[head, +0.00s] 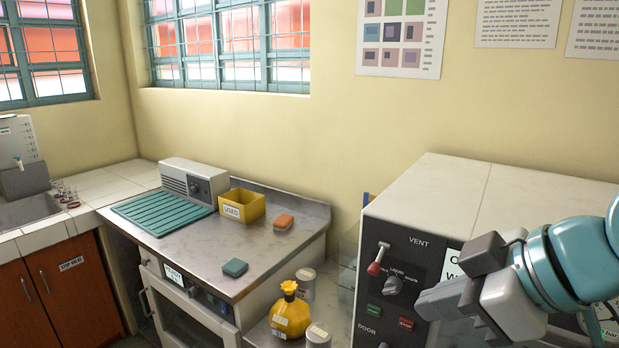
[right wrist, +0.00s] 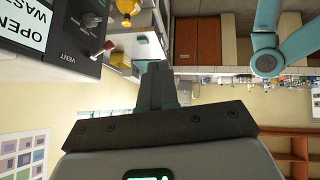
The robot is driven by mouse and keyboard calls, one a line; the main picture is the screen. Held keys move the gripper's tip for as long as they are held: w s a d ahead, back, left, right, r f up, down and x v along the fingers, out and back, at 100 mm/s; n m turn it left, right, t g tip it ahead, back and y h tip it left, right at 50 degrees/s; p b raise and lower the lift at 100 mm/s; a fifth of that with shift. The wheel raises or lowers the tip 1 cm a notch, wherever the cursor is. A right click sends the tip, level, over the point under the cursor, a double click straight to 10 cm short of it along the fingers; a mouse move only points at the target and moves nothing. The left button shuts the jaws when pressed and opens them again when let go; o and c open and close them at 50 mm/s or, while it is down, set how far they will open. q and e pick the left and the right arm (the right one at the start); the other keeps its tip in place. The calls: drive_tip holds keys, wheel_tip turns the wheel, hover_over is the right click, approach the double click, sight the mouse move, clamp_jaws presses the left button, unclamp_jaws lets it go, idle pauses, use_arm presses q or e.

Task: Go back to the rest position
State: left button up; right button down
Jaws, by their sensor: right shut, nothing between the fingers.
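My right gripper (head: 450,290) is in the lower right of the head view, in front of the grey-white incubator cabinet (head: 425,195) with the VENT panel. Its fingers are shut with nothing between them. In the right wrist view the closed fingers (right wrist: 158,85) point up, and the cabinet's dark VENT panel (right wrist: 75,45) is to their left. My left gripper does not show in the head view. A teal and grey arm part of mine shows at the upper right of the right wrist view.
A steel-topped bench (head: 190,240) holds a yellow USED bin (head: 242,206), an orange sponge (head: 284,222) and a green sponge (head: 235,267). A yellow bottle (head: 290,315) and pale jars stand between bench and cabinet. A red-handled lever (head: 377,262) sticks out of the cabinet's panel near my right gripper.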

drive_tip(key=w+a+f+m+g+h, duration=0.15)
drive_tip(key=w+f, duration=0.25)
drive_tip(key=f, duration=0.5)
drive_tip(key=w+a+f+m+y, duration=0.15)
drive_tip(key=w+f, duration=0.25)
drive_tip(key=f, duration=0.4)
wheel_tip(320, 180, down, 21)
drive_tip(key=m+g+h, duration=0.2)
drive_tip(key=m, duration=0.2)
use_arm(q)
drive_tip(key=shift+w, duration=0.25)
use_arm(e)
drive_tip(key=s+f+m+g, duration=0.2)
drive_tip(key=s+f+m, duration=0.4)
drive_tip(key=s+f, duration=1.2)
wheel_tip(320, 180, down, 2)
drive_tip(key=shift+s+d+f+g, duration=0.15)
drive_tip(key=shift+s+d+g, duration=0.1)
drive_tip(key=shift+d+g, duration=0.15)
drive_tip(key=shift+w, duration=0.15)
